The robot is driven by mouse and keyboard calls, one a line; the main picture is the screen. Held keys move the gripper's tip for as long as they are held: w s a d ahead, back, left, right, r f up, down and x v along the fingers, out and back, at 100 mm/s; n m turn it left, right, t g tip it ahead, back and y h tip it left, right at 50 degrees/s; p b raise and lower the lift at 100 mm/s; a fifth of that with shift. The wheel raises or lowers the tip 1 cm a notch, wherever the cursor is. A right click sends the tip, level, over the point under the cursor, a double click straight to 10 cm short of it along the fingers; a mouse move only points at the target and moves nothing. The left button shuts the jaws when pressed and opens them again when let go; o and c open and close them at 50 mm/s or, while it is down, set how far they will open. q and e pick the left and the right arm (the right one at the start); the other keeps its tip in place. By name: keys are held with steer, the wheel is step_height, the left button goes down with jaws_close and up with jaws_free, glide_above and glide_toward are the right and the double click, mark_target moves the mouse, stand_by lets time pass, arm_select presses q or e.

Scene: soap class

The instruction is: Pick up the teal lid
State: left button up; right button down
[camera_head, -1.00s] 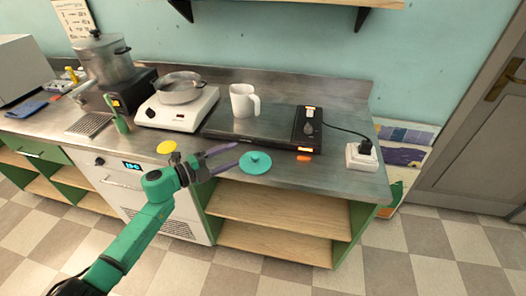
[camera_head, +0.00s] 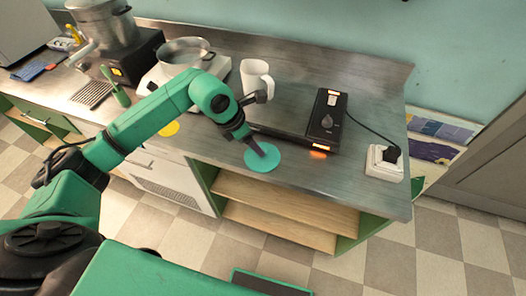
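The teal lid (camera_head: 272,164) is a flat round disc lying near the front edge of the metal counter. My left gripper (camera_head: 264,155) comes down over the lid from the upper left, with its fingertips at the lid's middle. The fingers hide the lid's knob. They overlap in this view, so I cannot tell whether they are apart or closed on the knob. The lid lies flat on the counter. My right gripper is not in view.
A pan (camera_head: 186,52), a yellow disc (camera_head: 169,129) and a large pot (camera_head: 103,25) are to the left. A white socket box (camera_head: 384,163) sits at the right end.

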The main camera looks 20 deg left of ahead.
mark_target(270, 161)
arm_select(q)
steer(key=p+x, duration=0.2)
steer(key=x, duration=0.2)
steer(key=shift+d+f, duration=0.15)
steer(key=shift+d, duration=0.15)
steer(key=shift+w+d+f, duration=0.1)
steer(key=shift+w+f, duration=0.05)
steer(key=shift+f, duration=0.3)
jaws_close()
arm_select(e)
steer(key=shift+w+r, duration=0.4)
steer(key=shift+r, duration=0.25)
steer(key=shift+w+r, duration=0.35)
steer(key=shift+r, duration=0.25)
arm_select(q)
steer(key=shift+r, duration=0.1)
